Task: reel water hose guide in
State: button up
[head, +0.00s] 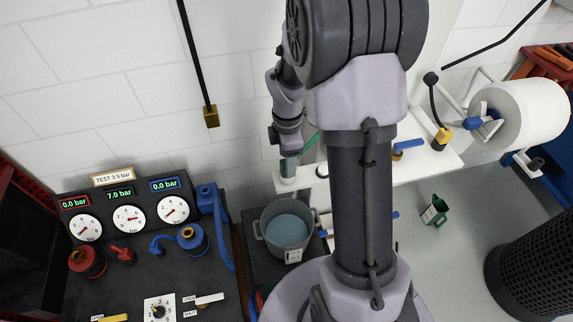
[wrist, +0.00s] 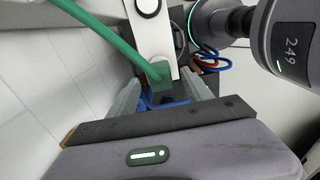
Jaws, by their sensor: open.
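My gripper (head: 288,155) hangs down left of my upper arm in the head view, over the left end of a white ledge (head: 428,160). In the wrist view my gripper (wrist: 160,98) is open, with one grey finger on each side of a green block (wrist: 161,74). A green hose or rod (wrist: 105,42) runs from the upper left to this block. The block sits at the end of a white arm or plate (wrist: 150,38). I cannot tell whether the fingers touch it. In the head view a small green piece (head: 289,166) shows under the gripper. No part is clearly identifiable as the hose guide.
A grey pot of water (head: 284,229) stands below the gripper. A gauge panel (head: 128,207) with valves is at left. A white roll (head: 527,112), a green box (head: 435,210) and a dark mesh bin (head: 530,265) are at right. Blue and red hoses (wrist: 208,60) lie beyond the fingers.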

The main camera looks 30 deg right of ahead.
notch_tip(320, 180, down, 2)
jog(key=shift+f, duration=0.2)
grip_shut()
jog(key=c, duration=0.7)
grip_release()
grip_shut()
jog(key=shift+r, duration=0.25)
jog(key=shift+r+p, duration=0.4)
